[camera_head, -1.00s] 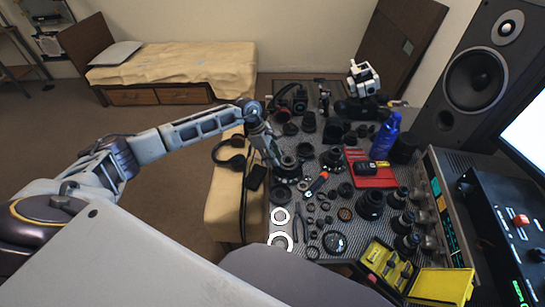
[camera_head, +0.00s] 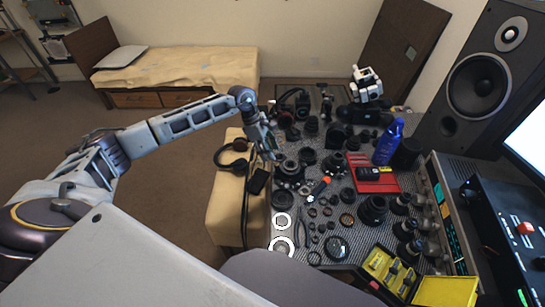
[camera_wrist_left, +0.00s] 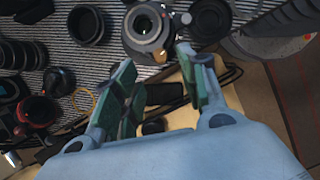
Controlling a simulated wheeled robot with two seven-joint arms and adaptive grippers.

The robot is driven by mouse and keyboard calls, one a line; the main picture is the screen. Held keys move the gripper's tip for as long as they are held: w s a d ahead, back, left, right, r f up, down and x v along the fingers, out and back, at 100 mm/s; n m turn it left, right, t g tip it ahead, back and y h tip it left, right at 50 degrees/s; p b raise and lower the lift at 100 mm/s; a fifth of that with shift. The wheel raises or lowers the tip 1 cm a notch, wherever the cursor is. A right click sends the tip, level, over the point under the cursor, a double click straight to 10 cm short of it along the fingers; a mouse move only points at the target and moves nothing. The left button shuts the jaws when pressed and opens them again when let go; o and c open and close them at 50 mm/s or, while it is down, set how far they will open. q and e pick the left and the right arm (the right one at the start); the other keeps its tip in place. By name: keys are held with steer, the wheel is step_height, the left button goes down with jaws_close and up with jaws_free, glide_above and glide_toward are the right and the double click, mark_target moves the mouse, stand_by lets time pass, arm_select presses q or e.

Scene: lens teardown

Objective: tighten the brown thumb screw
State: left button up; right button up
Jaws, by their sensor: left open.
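My left gripper (camera_head: 272,155) is over the left edge of the crowded table, just above and left of a dark lens part (camera_head: 288,170). In the left wrist view my left gripper (camera_wrist_left: 160,88) has its green-padded fingers wide apart, with nothing between them. A round lens part with a pale metal ring (camera_wrist_left: 147,30) lies just beyond the fingertips, apart from them. My right gripper is in neither view.
Lens barrels and rings crowd the striped tabletop (camera_head: 325,240). A red tray (camera_head: 370,187), a blue bottle (camera_head: 387,142) and an open yellow case (camera_head: 390,272) stand on the right. Headphones (camera_head: 232,157) lie on a tan surface left of the table.

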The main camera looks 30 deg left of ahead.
arm_select(q)
steer(key=shift+v, duration=2.95)
